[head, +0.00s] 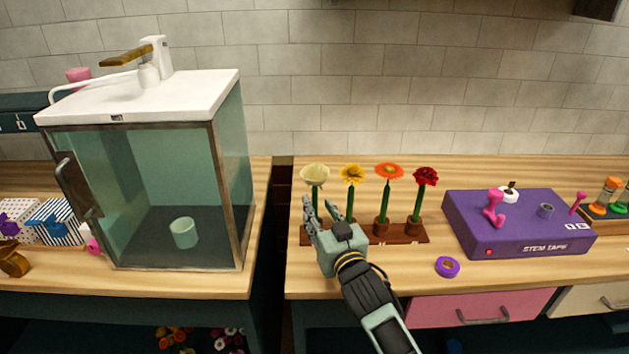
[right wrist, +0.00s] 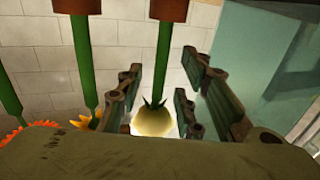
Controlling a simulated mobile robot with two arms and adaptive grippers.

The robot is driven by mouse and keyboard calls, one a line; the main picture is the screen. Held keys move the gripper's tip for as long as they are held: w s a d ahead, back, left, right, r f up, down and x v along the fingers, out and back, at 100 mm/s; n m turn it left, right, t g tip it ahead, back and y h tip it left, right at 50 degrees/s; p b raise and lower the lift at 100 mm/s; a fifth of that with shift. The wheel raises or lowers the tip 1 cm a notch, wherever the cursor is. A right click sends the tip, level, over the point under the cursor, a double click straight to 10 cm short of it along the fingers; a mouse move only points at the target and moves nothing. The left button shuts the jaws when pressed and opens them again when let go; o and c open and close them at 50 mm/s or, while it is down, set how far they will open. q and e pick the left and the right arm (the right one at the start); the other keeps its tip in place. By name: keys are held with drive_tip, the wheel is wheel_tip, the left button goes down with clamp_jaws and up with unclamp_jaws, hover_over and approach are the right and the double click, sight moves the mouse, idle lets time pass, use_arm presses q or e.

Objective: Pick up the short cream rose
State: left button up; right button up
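The cream rose (head: 314,175) stands upright at the left end of a brown rack (head: 407,234). Its lower stem is hidden behind my right gripper (head: 320,205). In the right wrist view, which is upside down, the cream bloom (right wrist: 153,123) and its green stem (right wrist: 163,60) show between the spread fingers of my right gripper (right wrist: 163,90). The fingers are open, with gaps on both sides of the stem. I cannot tell how deep the stem sits between them. My left gripper is not in view.
A yellow flower (head: 352,174), an orange flower (head: 388,171) and a red flower (head: 426,177) stand to the right in the rack. A glass cabinet (head: 232,180) stands left across a gap. A purple stem tape box (head: 520,235) and tape roll (head: 447,267) are right.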

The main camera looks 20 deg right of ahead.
sight(316, 206)
drive_tip(key=w, duration=0.2)
drive_tip(key=shift+w+a, duration=0.1)
drive_tip(key=shift+w, duration=0.25)
drive_tip(key=shift+w+f, duration=0.15)
drive_tip(key=shift+w, duration=0.4)
drive_tip(key=c, duration=0.6)
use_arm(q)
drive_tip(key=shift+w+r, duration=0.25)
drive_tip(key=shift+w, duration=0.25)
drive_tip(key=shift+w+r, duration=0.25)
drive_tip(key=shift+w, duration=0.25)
use_arm(e)
clamp_jaws()
